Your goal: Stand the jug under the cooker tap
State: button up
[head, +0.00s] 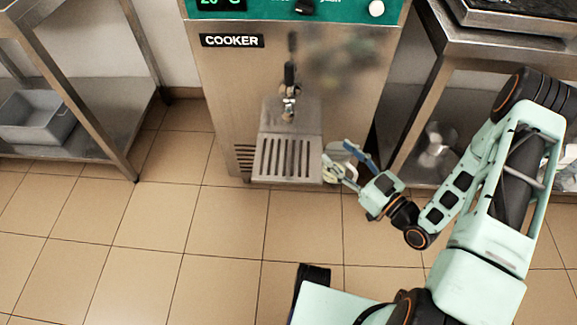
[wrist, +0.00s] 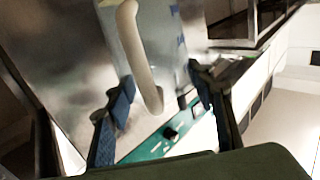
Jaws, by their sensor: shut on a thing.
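The cooker (head: 225,85) stands ahead with its tap (head: 289,103) on the front. A slotted drip tray (head: 261,178) sits below the tap. My gripper (head: 346,162) is just right of the tray's right edge. It is shut on the pale handle of the jug (head: 345,147), which is partly hidden by the fingers. In the wrist view the jug's handle (wrist: 131,38) runs down between the two blue-padded fingers, with the see-through body behind it. The jug is beside the tray, not beneath the tap.
A steel shelf with a grey bin (head: 38,118) stands at the left. A steel table (head: 480,45) stands close right of the cooker, with a shiny container (head: 436,142) on its lower shelf. The tiled floor (head: 150,240) in front is clear.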

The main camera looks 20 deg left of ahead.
jog(key=f, duration=0.1)
jog(key=s, duration=0.1)
jog(key=f+b, duration=0.1)
jog(key=shift+s+a+f+n+g, duration=0.3)
jog(key=shift+s+g, duration=0.1)
jog(key=shift+s+a+f, duration=0.1)
jog(key=shift+a, duration=0.1)
jog(key=shift+y, duration=0.3)
jog(key=f+b+x, duration=0.1)
jog(key=b+x, duration=0.1)
jog(key=x, duration=0.4)
jog(key=f+b+x, duration=0.1)
jog(key=b+x, duration=0.1)
jog(key=x, duration=0.3)
jog(key=f+b+x, duration=0.1)
jog(key=b+x, duration=0.1)
jog(key=x, duration=0.4)
jog(key=shift+a+f, duration=0.35)
jog(key=shift+f, duration=0.05)
jog(key=shift+r, duration=0.1)
jog(key=o, duration=1.5)
